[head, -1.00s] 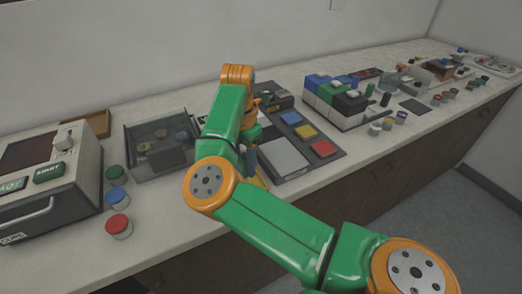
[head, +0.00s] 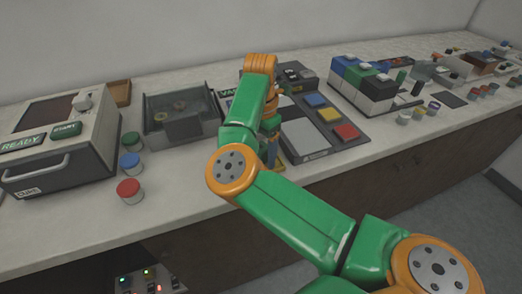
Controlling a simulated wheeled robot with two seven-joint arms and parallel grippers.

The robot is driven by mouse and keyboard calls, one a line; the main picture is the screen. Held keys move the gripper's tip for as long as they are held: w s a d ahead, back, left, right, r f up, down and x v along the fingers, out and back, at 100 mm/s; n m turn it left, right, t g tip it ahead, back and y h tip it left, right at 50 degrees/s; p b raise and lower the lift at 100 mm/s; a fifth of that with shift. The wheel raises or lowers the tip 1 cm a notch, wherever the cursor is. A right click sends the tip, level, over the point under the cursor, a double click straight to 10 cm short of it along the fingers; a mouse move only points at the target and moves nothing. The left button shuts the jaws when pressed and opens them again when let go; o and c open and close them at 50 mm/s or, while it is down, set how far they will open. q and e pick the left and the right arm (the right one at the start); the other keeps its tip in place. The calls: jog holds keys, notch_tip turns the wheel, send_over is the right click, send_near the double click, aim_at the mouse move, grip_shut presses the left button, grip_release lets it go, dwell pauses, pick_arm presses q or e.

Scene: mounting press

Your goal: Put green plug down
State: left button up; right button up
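My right arm reaches in from the lower right over the counter. Its gripper (head: 270,152) points down at the front left edge of the dark panel (head: 343,147) with blue, yellow and red pads. The arm covers much of the gripper, and I cannot see its fingertips clearly or whether a plug is between them. I cannot make out a green plug for certain. A small jar with a green lid (head: 131,141) stands upright beside the mounting press (head: 95,153), well left of the gripper. My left gripper is not in view.
Jars with blue (head: 130,162) and red (head: 129,190) lids stand near the press. A clear-walled tray (head: 165,138) is behind them. Black, green and blue blocks (head: 362,85) stand to the right. The counter front left of my arm is clear.

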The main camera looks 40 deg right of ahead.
aim_at(261, 146)
jog(key=shift+r, duration=0.3)
notch_tip(261, 146, up, 12)
jog(key=p, duration=0.2)
jog(key=shift+f, duration=0.15)
